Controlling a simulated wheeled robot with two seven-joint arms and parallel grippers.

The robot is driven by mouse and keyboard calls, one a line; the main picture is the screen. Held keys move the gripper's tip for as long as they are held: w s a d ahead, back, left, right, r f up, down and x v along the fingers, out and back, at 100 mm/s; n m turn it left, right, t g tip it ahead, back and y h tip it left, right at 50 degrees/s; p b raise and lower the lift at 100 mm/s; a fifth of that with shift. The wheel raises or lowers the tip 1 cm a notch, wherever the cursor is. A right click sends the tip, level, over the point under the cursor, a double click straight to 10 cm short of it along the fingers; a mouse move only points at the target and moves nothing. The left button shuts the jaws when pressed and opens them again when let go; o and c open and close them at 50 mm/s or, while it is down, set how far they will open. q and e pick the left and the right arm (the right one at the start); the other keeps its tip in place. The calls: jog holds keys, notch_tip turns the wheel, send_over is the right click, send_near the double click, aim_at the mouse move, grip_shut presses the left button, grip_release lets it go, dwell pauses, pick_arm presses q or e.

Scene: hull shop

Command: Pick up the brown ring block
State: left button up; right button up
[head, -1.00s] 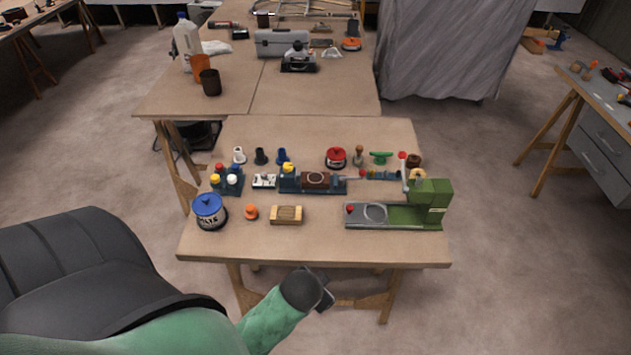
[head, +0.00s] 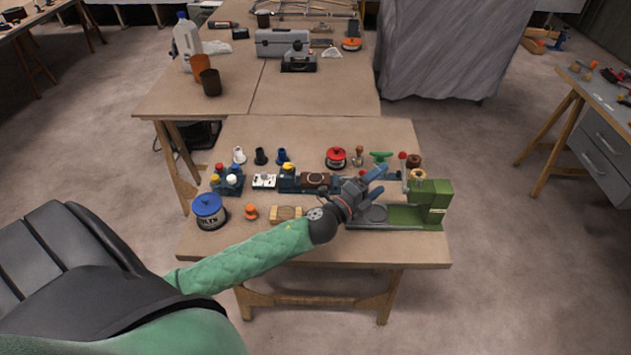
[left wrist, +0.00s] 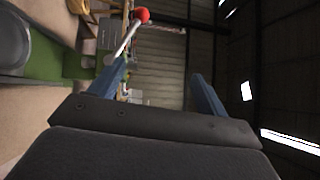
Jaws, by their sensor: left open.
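A brown block with a ring mark on its top (head: 315,179) sits in a blue vise-like fixture (head: 290,184) in the middle of the near bench. A small brown ring-shaped piece (head: 414,161) stands at the bench's back right; I cannot tell for certain which is the ring block. My left gripper (head: 382,197) is open and empty, above the bench, right of the brown block and left of the green machine. Its two blue fingers also show apart in the left wrist view (left wrist: 160,78). My right gripper is not in view.
The green machine (head: 432,198) has a lever with a red knob (left wrist: 142,15) close to my left fingers. A wooden block (head: 286,213), partly behind my arm, an orange piece (head: 250,212) and a blue-lidded tin (head: 209,209) stand at the front left. The front edge strip is clear.

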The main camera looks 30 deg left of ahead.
pick_arm(q)
jog(key=w+d+m+g+h, duration=0.25)
jog(key=m+h, duration=0.35)
jog(key=m, duration=0.3)
jog(key=m+g+y, duration=0.8)
jog(key=m+g, duration=0.6)
jog(key=m, duration=0.2)
send_near(315, 178)
jog(key=shift+w+d+f+t, duration=0.25)
jog(key=shift+d+f, duration=0.15)
jog(key=shift+d, duration=0.25)
jog(key=shift+f+m+y, duration=0.2)
jog(key=shift+m+y, duration=0.1)
jog(key=shift+d+f+p, duration=0.1)
jog(key=shift+f+p, duration=0.2)
jog(key=shift+p, duration=0.1)
jog(key=shift+w+d+f, duration=0.15)
jog(key=shift+f, duration=0.4)
jog(key=shift+f+p, duration=0.2)
jog(key=shift+p, duration=0.25)
jog(key=p+x, duration=0.3)
jog(key=x, duration=0.1)
jog(key=shift+f, duration=0.55)
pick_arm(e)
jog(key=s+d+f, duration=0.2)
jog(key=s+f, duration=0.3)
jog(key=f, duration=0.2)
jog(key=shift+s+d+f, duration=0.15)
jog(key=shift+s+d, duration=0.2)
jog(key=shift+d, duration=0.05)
